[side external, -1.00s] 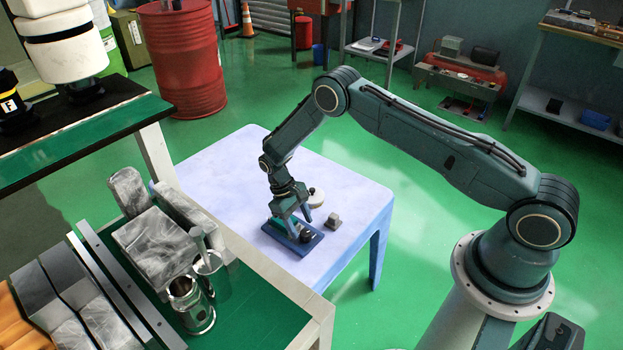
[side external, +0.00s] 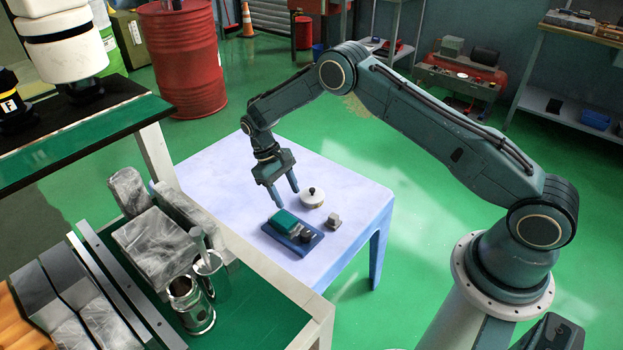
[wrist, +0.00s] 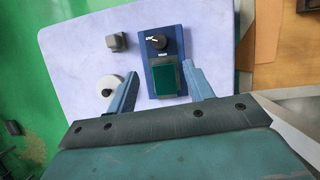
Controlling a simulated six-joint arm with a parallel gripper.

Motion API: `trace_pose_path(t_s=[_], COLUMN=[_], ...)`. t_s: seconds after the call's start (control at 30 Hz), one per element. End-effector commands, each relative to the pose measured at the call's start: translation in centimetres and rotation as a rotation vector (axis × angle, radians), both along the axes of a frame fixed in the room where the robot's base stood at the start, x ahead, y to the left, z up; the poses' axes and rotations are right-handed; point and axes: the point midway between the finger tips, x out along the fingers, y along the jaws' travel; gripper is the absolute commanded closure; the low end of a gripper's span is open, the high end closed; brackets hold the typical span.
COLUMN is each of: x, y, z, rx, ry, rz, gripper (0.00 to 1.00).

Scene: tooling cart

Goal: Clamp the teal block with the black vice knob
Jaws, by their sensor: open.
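The teal block (side external: 284,221) lies on the blue vice base (side external: 299,250) on the pale table. It also shows in the wrist view (wrist: 166,79), on the end of the base nearer my gripper. The black vice knob (wrist: 153,43) with a white mark sits on the other end of the base; in the side view the knob (side external: 306,236) is beside the block. My gripper (side external: 287,201) is open and empty above the base, apart from the block. In the wrist view its fingers (wrist: 158,97) spread to either side of the block.
A round white lidded thing (side external: 312,197) with a black top knob and a small grey block (side external: 333,220) stand right of the vice. The pale table (side external: 345,190) is otherwise clear. A green-topped cart (side external: 245,290) with metal parts and cups stands close at the left.

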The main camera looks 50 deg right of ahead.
Motion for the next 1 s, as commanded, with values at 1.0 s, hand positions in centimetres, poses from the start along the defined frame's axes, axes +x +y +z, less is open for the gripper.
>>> trace_pose_path(t_s=[1.0], x=[-3.1], y=[-1.2], z=[0.4], rx=[0.270], ry=[-0.176], rz=[0.844], gripper=[0.61])
